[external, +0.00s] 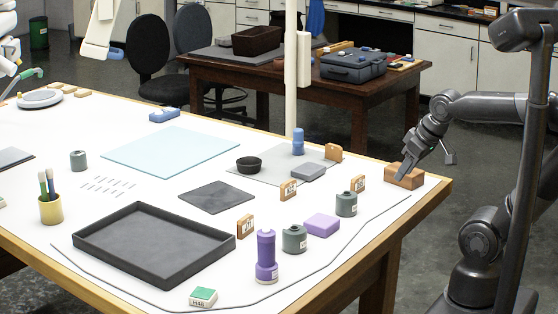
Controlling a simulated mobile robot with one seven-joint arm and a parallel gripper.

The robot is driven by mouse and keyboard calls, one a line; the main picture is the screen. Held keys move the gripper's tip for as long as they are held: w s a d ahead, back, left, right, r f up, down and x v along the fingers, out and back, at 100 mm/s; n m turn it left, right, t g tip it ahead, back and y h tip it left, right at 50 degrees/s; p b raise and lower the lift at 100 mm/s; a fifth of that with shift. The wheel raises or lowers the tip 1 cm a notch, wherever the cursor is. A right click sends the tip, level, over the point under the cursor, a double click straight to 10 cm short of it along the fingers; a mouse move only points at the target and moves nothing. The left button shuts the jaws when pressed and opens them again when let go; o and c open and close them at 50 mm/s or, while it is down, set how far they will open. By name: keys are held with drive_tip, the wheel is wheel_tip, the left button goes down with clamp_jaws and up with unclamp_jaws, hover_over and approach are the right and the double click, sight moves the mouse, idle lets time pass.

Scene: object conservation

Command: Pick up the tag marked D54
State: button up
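Small wooden tags with white labels stand on the white table. One (245,226) is by the right corner of the dark tray, one (289,190) is right of the dark mat, and one (358,184) is near a grey-green jar. Another wooden piece (333,152) stands at the back on a grey mat. Their markings are too small to read surely, so I cannot tell which is D54. My gripper (402,177) points down at a wooden block (412,181) near the table's right edge. Its fingertips are too small and dark to show whether they are open or touching the block.
A purple bottle (266,258), grey-green jars (294,239) (346,204) and a purple block (321,225) stand near the tags. The dark tray (106,208) is empty. A thin dark cord (350,242) runs along the front. A white post (291,70) rises behind the table.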

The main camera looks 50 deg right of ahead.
drive_tip(key=w+d+r, duration=0.3)
drive_tip(key=w+r, duration=0.1)
drive_tip(key=w, duration=0.5)
drive_tip(key=m+g, duration=0.1)
hover_over(334, 145)
drive_tip(key=s, duration=0.4)
wheel_tip(334, 145, down, 6)
drive_tip(key=x, duration=1.1)
drive_tip(key=shift+f, duration=0.15)
drive_tip(key=shift+s, duration=0.1)
clamp_jaws()
